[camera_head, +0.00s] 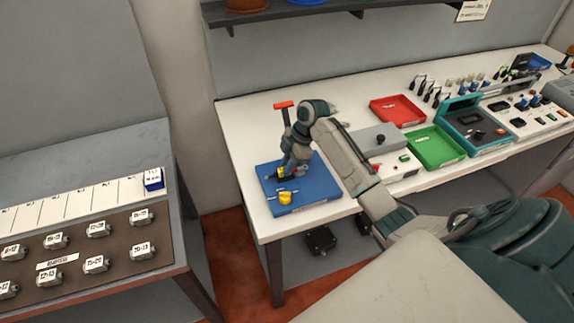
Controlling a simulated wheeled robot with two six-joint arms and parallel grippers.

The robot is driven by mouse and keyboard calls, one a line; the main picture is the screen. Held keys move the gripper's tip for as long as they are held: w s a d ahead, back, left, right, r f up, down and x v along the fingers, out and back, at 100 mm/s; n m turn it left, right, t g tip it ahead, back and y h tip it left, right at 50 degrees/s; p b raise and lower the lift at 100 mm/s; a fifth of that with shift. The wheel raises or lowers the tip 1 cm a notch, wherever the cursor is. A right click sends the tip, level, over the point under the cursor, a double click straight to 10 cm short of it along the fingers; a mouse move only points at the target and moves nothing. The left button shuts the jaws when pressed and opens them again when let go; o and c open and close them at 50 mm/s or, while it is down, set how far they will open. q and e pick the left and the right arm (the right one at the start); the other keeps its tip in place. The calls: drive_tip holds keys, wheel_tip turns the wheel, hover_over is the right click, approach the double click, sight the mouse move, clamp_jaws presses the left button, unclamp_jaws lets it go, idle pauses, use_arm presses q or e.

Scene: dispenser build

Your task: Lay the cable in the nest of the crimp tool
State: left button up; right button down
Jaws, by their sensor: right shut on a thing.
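My right gripper (283,174) is low over the blue tray (322,188) at the left end of the white bench. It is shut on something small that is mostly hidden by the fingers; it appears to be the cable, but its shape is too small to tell. A tool with a red T-shaped handle (284,104) rises upright just behind the gripper; it looks like the crimp tool, and its nest is hidden by my wrist. A small yellow piece (285,197) lies at the tray's front, apart from the gripper. My left gripper is not in view.
To the right are a grey box (372,137), a red tray (397,110), a green tray (436,148) and a teal machine (472,128). A shelf (330,12) hangs above. A grey table (80,152) with several labelled blocks stands left. White bench left of the blue tray is clear.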

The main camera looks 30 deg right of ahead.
drive_tip(key=shift+f, duration=0.35)
idle(0.4)
drive_tip(key=c, duration=1.4)
unclamp_jaws()
drive_tip(key=shift+c, duration=0.8)
drive_tip(key=shift+o, duration=1)
drive_tip(key=shift+r+p, duration=3.3)
drive_tip(key=shift+r, duration=0.25)
drive_tip(key=shift+f, duration=0.1)
